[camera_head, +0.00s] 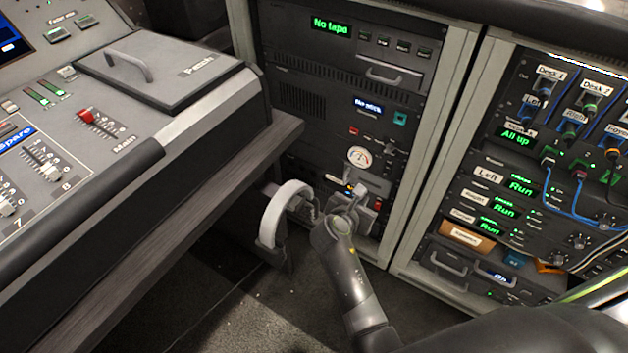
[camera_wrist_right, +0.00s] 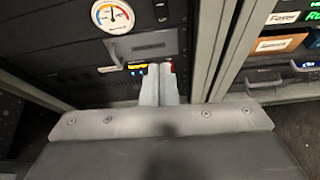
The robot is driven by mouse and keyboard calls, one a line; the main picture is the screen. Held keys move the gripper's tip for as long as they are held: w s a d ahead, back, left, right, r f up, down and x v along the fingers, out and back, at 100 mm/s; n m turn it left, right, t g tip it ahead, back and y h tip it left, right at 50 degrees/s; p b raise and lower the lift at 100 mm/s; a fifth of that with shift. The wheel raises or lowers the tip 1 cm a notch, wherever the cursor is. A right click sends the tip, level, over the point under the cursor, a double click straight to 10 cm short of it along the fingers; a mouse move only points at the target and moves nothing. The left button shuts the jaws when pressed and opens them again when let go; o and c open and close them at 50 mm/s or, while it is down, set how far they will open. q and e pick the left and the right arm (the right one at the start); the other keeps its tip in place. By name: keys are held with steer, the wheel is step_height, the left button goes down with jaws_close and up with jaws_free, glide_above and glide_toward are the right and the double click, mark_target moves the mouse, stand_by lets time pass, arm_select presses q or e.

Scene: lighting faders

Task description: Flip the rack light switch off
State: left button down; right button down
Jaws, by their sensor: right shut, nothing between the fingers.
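A dark equipment rack (camera_head: 283,97) stands behind the desk. Low on its front, close to my right gripper, is a small red part (camera_head: 377,207) that looks like a rocker switch; its lettering and position are too small to read. My right gripper (camera_head: 356,190) is shut and empty, its tips in front of the rack's lower panel, partly covering it. In the right wrist view the shut fingers (camera_wrist_right: 160,80) point at the panel, with a red patch just beside their tips. I cannot tell whether they touch the panel. My left gripper is not in view.
A round gauge (camera_head: 359,157) sits above the gripper. A white curved band (camera_head: 284,212) is just left of my right gripper, by the desk's edge. The fader console (camera_head: 100,110) fills the left. A second rack with blue cables (camera_head: 585,215) stands at right.

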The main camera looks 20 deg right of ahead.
mark_target(385, 172)
arm_select(q)
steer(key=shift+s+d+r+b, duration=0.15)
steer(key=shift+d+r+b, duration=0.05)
steer(key=shift+b, duration=0.25)
arm_select(e)
steer(key=shift+w+d+r+n+h, duration=0.2)
steer(key=shift+r+n+h, duration=0.15)
steer(key=shift+r, duration=0.25)
